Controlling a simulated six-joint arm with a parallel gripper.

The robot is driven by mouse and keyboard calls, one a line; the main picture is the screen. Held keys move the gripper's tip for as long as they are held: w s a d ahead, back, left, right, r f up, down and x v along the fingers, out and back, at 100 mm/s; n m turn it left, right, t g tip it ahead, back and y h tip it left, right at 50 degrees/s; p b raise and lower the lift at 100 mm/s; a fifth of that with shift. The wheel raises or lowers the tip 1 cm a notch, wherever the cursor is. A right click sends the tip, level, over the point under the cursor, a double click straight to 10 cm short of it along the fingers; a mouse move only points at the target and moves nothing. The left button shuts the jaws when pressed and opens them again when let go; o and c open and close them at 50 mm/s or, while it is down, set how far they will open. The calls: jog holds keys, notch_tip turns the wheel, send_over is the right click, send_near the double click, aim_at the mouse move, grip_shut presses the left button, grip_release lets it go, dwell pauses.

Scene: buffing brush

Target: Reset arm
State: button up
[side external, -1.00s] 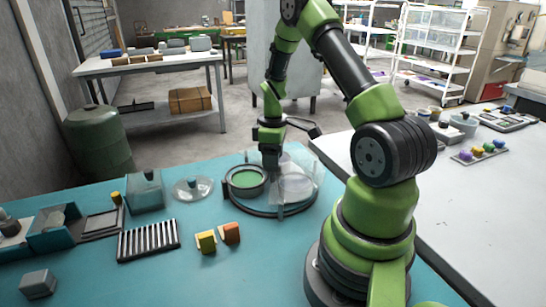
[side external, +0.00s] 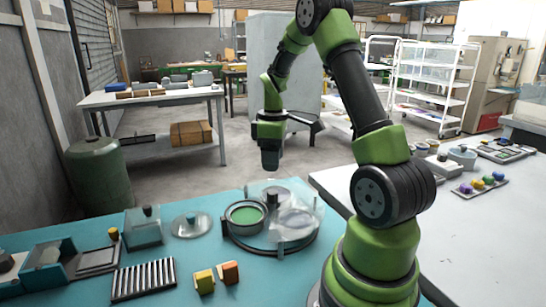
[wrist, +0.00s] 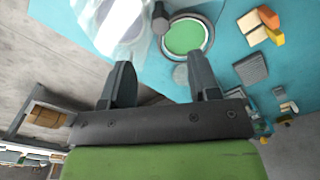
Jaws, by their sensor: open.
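My gripper (side external: 270,158) hangs in the air above the back edge of the teal table, pointing down. In the wrist view my gripper (wrist: 160,82) has its two dark fingers apart with nothing between them. Below it stands a round dark tray (side external: 262,247) holding a bowl with a green inside (side external: 246,216) and clear lidded parts (side external: 292,222). The green bowl also shows in the wrist view (wrist: 184,37), beyond the fingertips. The brush cannot be made out for certain.
A clear lid (side external: 191,225) and a clear box (side external: 144,228) sit left of the tray. A white table (side external: 450,230) with coloured knobs is at right.

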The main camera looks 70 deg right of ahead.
jog(key=s+a+r+m+t, duration=0.2)
jog(key=a+r, duration=0.5)
jog(key=a, duration=0.2)
jog(key=s+a+r+m+t, duration=0.1)
jog(key=a+r+m+t, duration=0.15)
jog(key=a+r, duration=0.55)
jog(key=s+a+m+t+y, duration=0.1)
jog(key=s+a+m+t, duration=0.1)
jog(key=s+a, duration=0.4)
jog(key=shift+s+a+f+t+y, duration=0.15)
jog(key=shift+s+a+t+y, duration=0.25)
jog(key=shift+a, duration=0.25)
